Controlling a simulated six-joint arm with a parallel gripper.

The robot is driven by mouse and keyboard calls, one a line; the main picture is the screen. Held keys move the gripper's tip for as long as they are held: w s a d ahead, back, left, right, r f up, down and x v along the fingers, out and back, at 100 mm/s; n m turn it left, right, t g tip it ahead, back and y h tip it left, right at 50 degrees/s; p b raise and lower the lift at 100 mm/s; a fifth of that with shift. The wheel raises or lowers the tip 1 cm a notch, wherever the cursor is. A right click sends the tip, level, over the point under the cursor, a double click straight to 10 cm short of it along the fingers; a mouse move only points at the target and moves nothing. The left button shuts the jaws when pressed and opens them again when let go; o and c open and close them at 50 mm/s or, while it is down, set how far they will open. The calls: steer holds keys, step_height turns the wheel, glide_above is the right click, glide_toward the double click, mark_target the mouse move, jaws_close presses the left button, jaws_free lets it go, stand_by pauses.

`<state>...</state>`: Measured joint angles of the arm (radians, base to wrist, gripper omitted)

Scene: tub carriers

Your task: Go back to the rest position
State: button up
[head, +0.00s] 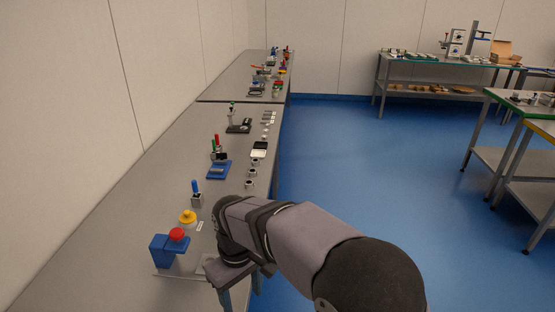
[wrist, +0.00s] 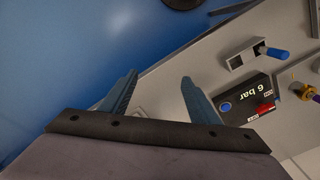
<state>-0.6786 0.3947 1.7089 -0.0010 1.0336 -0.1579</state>
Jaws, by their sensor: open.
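My gripper (wrist: 159,77) is open in the wrist view, with its two blue fingers apart and nothing between them. In the head view, my gripper (head: 241,294) points down over the near right edge of the long grey bench (head: 150,205). A flat grey plate (head: 206,265) lies on the bench just left of it, partly hidden by my arm. A blue block with a red round top (head: 177,235) stands further left, apart from the fingers.
A yellow round part (head: 187,217), a holder with a blue peg (head: 196,198) and a blue tray (head: 219,170) stand further along the bench. Blue floor (head: 350,155) is open to the right.

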steer(key=s+d+f+m, duration=0.15)
steer(key=d+m, duration=0.35)
steer(key=d, duration=1.1)
steer(key=s+d+f+m, duration=0.2)
steer(key=s+d+m, duration=0.2)
steer(key=s+d, duration=0.5)
steer(key=shift+s+d+f+m, duration=0.3)
steer(key=shift+s+d+f, duration=0.1)
steer(key=shift+d, duration=0.5)
